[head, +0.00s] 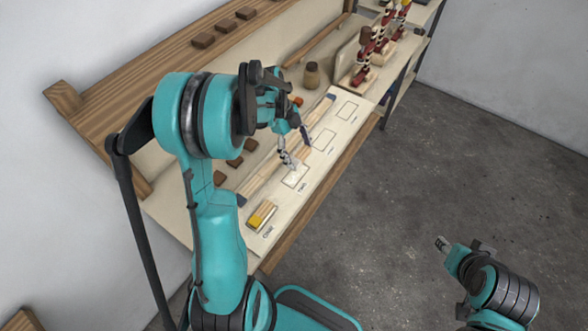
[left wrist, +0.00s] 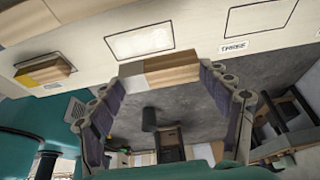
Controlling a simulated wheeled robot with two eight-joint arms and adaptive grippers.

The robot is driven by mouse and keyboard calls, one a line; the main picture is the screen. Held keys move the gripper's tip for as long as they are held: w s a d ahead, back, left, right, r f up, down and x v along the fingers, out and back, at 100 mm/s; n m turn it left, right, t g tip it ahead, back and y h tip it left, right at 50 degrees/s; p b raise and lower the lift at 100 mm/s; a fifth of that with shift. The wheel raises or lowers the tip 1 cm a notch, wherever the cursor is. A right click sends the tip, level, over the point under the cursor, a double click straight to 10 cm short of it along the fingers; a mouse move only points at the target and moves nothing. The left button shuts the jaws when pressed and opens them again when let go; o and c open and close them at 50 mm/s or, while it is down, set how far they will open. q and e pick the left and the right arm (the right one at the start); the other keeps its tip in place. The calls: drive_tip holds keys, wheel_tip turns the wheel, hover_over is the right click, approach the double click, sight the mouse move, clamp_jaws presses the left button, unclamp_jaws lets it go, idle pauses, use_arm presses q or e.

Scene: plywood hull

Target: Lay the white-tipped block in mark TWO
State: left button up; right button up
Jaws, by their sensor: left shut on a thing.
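The white-tipped block (left wrist: 160,69) is wooden with a white end at left. It shows between the fingers of my left gripper (left wrist: 165,88) in the left wrist view, and the gripper is shut on it. Mark TWO (left wrist: 140,42) is an outlined rectangle on the pale board just beyond the block, and it looks empty there. In the head view my left gripper (head: 296,150) hangs over the board beside mark TWO (head: 297,178) and mostly hides the block. My right gripper (head: 460,248) is at the lower right over the floor, and its jaws are unclear.
A yellow-tipped block (head: 262,215) lies in mark ONE, near its label. Mark THREE (head: 324,140) and another outlined mark (head: 347,110) look empty. Long wooden strips lie behind the marks. A brown jar (head: 312,75) and red-and-white figures (head: 365,55) stand farther back.

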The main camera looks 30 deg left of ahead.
sight(294, 173)
use_arm(q)
drive_tip(key=shift+s+f, duration=0.45)
drive_tip(key=shift+s, duration=0.15)
drive_tip(key=shift+s+f, duration=0.4)
drive_tip(key=shift+s, duration=0.2)
drive_tip(key=shift+a+f+b, duration=0.1)
drive_tip(key=shift+f+b, duration=0.75)
drive_tip(key=shift+f, duration=1.1)
drive_tip(key=shift+f, duration=0.15)
drive_tip(key=o, duration=1.1)
